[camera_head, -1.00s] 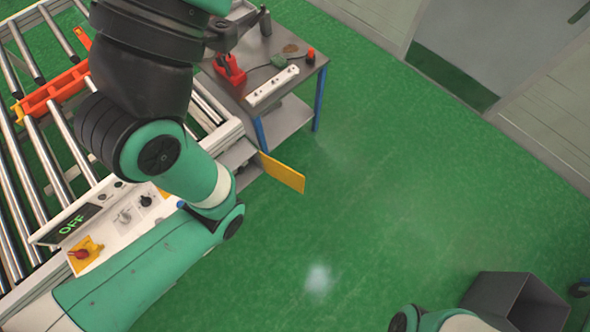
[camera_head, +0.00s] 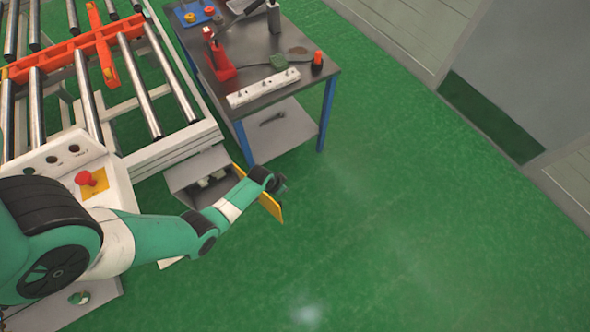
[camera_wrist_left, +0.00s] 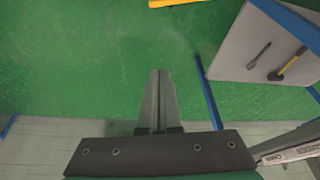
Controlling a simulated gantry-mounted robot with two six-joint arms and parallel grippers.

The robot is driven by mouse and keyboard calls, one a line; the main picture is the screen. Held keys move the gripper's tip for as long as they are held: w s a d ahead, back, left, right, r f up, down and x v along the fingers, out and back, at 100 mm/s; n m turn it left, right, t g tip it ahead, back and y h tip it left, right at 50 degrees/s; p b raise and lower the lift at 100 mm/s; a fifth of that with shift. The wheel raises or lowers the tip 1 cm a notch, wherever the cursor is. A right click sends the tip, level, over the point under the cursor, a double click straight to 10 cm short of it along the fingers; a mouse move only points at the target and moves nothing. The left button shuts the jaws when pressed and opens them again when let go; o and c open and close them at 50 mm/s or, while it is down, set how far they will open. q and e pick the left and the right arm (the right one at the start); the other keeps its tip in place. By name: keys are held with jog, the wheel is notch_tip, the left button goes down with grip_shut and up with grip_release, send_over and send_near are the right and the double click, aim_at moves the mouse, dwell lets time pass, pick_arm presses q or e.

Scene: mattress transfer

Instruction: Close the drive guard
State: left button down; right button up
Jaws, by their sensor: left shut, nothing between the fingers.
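The drive guard is a yellow panel (camera_head: 268,204) standing swung out from an open grey box (camera_head: 195,170) at the end of the roller conveyor. Light-coloured parts show inside the box. My left gripper (camera_head: 280,184) is at the panel's upper edge, and my wrist hides part of the panel. I cannot tell whether it touches the panel. In the left wrist view the left gripper (camera_wrist_left: 158,85) is shut and empty, with a yellow edge (camera_wrist_left: 180,2) at the top. My right gripper is not in view.
A workbench (camera_head: 262,92) with a power strip (camera_head: 263,88), a red tool and other items stands behind the box; its lower shelf (camera_wrist_left: 245,50) holds tools. A control panel with a red knob (camera_head: 84,178) is at left. The green floor to the right is clear.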

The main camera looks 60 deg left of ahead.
aim_at(263, 193)
pick_arm(q)
jog(key=s+f+b, duration=0.3)
jog(key=f+b, duration=0.2)
jog(key=f, duration=0.6)
jog(key=shift+a+f+n+b, duration=0.3)
jog(key=shift+a+f+b, duration=0.05)
jog(key=shift+f+b, duration=0.05)
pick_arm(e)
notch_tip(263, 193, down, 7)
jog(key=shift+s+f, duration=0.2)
pick_arm(q)
jog(key=shift+s, duration=0.1)
jog(key=shift+d, duration=0.15)
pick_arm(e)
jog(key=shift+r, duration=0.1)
